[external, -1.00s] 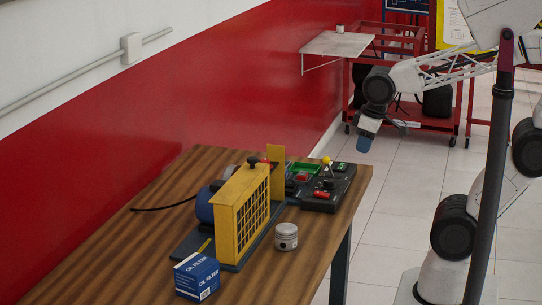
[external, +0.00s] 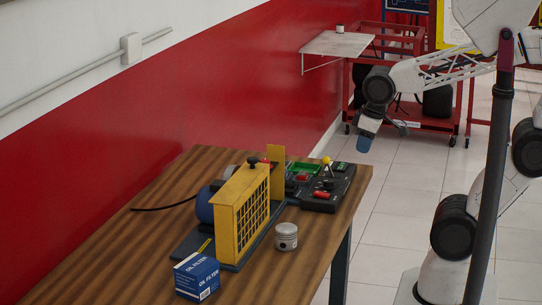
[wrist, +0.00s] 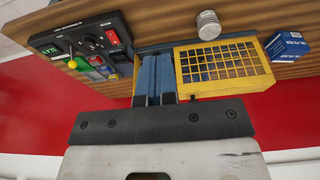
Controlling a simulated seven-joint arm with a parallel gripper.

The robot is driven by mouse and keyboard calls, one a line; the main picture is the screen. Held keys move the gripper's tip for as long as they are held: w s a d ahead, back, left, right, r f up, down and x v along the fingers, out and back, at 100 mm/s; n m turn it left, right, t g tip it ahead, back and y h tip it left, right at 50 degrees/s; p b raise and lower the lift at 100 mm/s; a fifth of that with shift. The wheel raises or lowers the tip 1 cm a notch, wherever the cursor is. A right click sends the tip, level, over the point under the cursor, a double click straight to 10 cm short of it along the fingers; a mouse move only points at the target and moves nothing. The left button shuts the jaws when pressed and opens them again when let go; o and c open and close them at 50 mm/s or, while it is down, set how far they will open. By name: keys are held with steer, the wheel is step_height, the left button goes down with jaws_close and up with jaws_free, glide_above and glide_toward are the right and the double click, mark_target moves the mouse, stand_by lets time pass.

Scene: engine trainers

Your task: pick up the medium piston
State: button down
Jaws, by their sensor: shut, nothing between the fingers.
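One silver-grey piston (external: 286,237) stands upright on the wooden table, close to the near right edge and beside the yellow caged engine trainer. It also shows at the top of the wrist view (wrist: 208,27). With no other piston clearly in view, I cannot compare its size. My gripper (external: 363,144) is in the air to the right of the table's far end, well apart from the piston. In the wrist view its blue fingers (wrist: 154,75) are together with nothing between them.
The yellow engine trainer (external: 240,212) stands left of the piston. A black control box (external: 322,204) with a yellow-topped lever is behind it. A blue-and-white oil filter box (external: 197,278) is at the front. The table's front left (external: 110,270) is bare.

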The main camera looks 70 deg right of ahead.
steer(key=c, duration=1.8)
jaws_free()
steer(key=o, duration=1.7)
steer(key=m+g+y, duration=0.4)
steer(key=m+y, duration=0.9)
steer(key=m, duration=0.4)
glide_toward(289, 223)
steer(key=x, duration=0.2)
steer(key=s+x, duration=0.1)
steer(key=x, duration=0.2)
steer(key=shift+s+d, duration=0.1)
steer(key=shift+w+d+f+m+t+y, duration=0.15)
steer(key=shift+w+f+m+t+y, duration=0.15)
steer(key=shift+w+f+t+y, duration=0.25)
steer(key=shift+s+r+h, duration=0.1)
steer(key=shift+h, duration=0.15)
